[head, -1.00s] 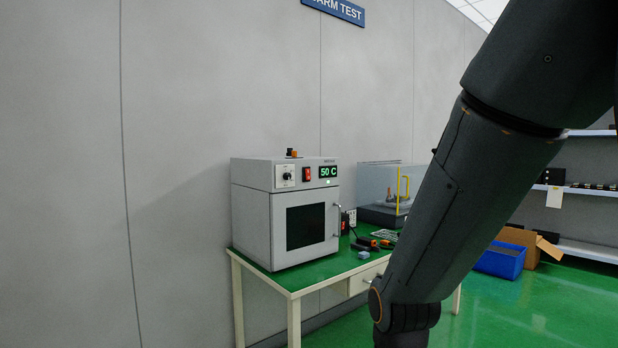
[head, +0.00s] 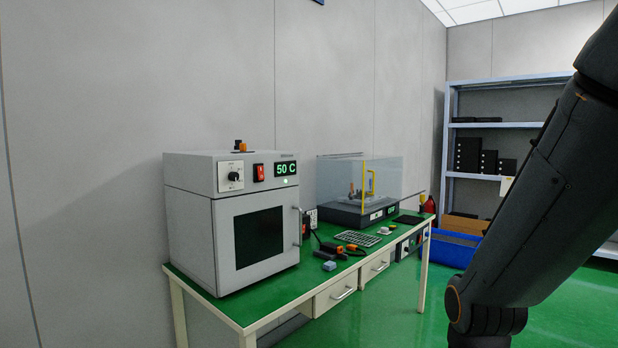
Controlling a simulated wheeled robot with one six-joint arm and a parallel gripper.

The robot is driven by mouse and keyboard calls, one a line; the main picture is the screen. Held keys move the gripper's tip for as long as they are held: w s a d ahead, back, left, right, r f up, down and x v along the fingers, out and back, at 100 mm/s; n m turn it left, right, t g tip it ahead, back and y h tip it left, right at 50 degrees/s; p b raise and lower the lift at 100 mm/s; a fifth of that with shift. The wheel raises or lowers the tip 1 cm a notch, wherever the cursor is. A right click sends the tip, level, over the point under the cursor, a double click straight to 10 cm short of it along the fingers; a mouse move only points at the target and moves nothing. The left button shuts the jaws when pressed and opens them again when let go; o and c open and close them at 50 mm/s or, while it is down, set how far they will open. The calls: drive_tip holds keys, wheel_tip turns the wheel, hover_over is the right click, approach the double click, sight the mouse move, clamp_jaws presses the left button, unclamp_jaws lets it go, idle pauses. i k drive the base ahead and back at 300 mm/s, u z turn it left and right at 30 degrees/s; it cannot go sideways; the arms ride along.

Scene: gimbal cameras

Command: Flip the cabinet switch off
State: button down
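The grey cabinet (head: 190,232) stands on the left end of a green-topped bench in the head view. Its front has a dark window, a handle on the right of the door, a knob dial, a red switch (head: 258,172) and a green display reading 50 C (head: 286,169). A small green light glows under the display. The switch's exact rocker position is too small to tell. My arm shows at the right, well apart from the cabinet. My gripper is out of view.
The green bench (head: 232,308) has drawers and holds a clear-covered device (head: 345,212), orange-and-black tools (head: 340,246) and a small grey block (head: 329,266). A blue bin (head: 452,248) and shelving (head: 520,124) stand behind at right. Green floor is open in front of the bench.

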sight(260, 169)
drive_tip(key=u, duration=0.05)
drive_tip(key=i, duration=1.35)
drive_tip(key=u, duration=0.55)
